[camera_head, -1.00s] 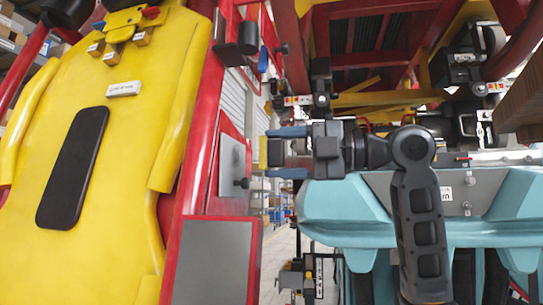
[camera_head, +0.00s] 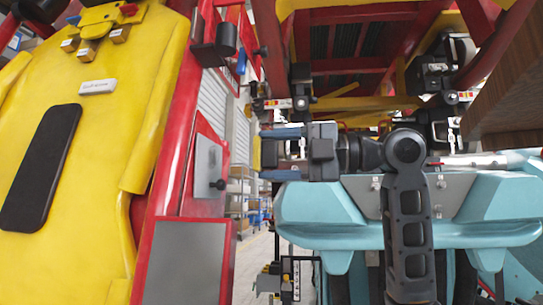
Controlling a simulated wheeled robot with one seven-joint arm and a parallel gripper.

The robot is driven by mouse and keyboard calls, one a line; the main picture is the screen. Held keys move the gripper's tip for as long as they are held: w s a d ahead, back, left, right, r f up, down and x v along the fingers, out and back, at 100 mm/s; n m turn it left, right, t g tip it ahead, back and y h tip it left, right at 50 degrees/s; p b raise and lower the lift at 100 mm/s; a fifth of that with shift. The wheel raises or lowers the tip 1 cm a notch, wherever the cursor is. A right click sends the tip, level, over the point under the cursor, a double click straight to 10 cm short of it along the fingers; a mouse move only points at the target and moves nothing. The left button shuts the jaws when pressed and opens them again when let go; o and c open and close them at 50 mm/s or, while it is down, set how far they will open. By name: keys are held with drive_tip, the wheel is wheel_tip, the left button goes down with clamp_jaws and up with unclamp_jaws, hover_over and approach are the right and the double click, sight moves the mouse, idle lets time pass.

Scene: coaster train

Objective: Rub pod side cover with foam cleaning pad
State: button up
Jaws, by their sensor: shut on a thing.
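My gripper (camera_head: 272,154) points left near the middle of the view, with its blue fingers above and below a small yellow pad. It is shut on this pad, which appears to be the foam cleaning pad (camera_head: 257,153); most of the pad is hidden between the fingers. To its left is a red-framed pod side with a pale grey plate (camera_head: 207,165) with a black knob, and a larger grey panel (camera_head: 185,262) below. I cannot tell which panel is the pod side cover. A visible gap separates the pad from the plate in the picture.
A yellow moulded body (camera_head: 95,185) with a black pad (camera_head: 42,165) fills the left. A teal shell (camera_head: 440,215) lies below and behind my arm. Red and yellow beams (camera_head: 365,103) are overhead, and a wooden block (camera_head: 515,105) is at right. Shelves stand far behind.

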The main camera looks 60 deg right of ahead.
sight(207, 157)
drive_tip(key=shift+w, duration=0.1)
drive_tip(key=shift+b+x, duration=0.4)
drive_tip(key=shift+x, duration=3.05)
drive_tip(key=shift+x, duration=0.95)
drive_tip(key=shift+d, duration=0.1)
drive_tip(key=shift+w+d+f+b, duration=0.15)
drive_tip(key=shift+w+d, duration=0.15)
drive_tip(key=shift+d, duration=0.55)
drive_tip(key=shift+w+d+r+b, duration=0.15)
drive_tip(key=shift+w+d, duration=0.1)
drive_tip(key=shift+d, duration=0.6)
drive_tip(key=shift+w+d+f, duration=0.1)
drive_tip(key=shift+w+d, duration=0.3)
drive_tip(key=shift+d, duration=0.35)
drive_tip(key=shift+w+d, duration=0.35)
drive_tip(key=shift+d, duration=0.4)
drive_tip(key=shift+s+a+b, duration=0.3)
drive_tip(key=shift+s+a, duration=0.15)
drive_tip(key=shift+a, duration=0.7)
drive_tip(key=shift+s+a+b, duration=0.25)
drive_tip(key=shift+s+a, duration=0.2)
drive_tip(key=shift+a, duration=0.65)
drive_tip(key=shift+s+a+b, duration=0.3)
drive_tip(key=shift+s+a, duration=0.15)
drive_tip(key=shift+a, duration=0.7)
